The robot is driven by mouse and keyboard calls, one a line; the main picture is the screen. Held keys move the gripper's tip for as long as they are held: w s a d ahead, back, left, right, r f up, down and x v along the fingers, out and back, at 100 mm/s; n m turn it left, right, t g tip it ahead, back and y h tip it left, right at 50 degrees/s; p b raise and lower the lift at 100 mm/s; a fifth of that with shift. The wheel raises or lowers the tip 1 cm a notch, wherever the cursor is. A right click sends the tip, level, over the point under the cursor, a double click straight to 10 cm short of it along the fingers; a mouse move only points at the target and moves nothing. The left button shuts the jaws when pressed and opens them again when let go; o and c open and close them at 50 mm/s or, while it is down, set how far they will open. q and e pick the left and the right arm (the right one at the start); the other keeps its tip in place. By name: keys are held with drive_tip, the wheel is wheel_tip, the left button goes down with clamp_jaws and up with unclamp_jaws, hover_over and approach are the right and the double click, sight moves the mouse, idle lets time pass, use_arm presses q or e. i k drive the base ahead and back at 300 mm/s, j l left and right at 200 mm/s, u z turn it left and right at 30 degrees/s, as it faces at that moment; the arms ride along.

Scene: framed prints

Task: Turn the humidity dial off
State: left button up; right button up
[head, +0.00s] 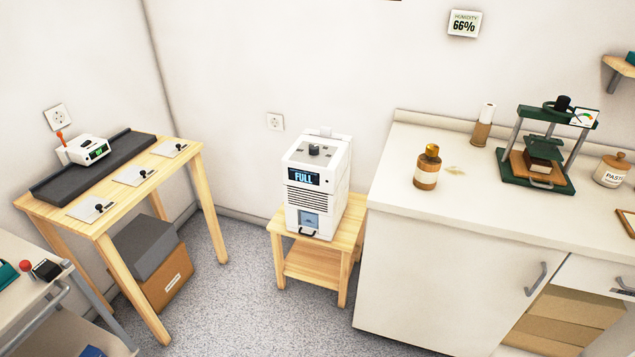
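A white dehumidifier box (310,188) stands upright on a small wooden stool (346,245) in the middle of the head view. A dark dial (314,150) sits on its top face; its setting is too small to read. A display (305,177) on its front reads "FULL". Below it are a vent grille and a small window with a dark handle. Neither of my grippers is in view.
A wooden table (190,160) with a dark mat and small device stands left, boxes (166,278) beneath it. A cabinet (440,250) right of the stool carries a brown bottle (427,168) and a press (540,155). A cart (30,262) is at lower left. The floor before the stool is clear.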

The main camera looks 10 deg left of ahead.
sight(314, 149)
drive_tip(key=i+j+z, duration=0.15)
drive_tip(key=z, duration=0.65)
drive_tip(key=i+j+z, duration=0.35)
drive_tip(key=j, duration=0.3)
drive_tip(key=i+j+z, duration=0.2)
drive_tip(key=j, duration=0.15)
drive_tip(key=k+l, duration=0.05)
drive_tip(key=k, duration=0.05)
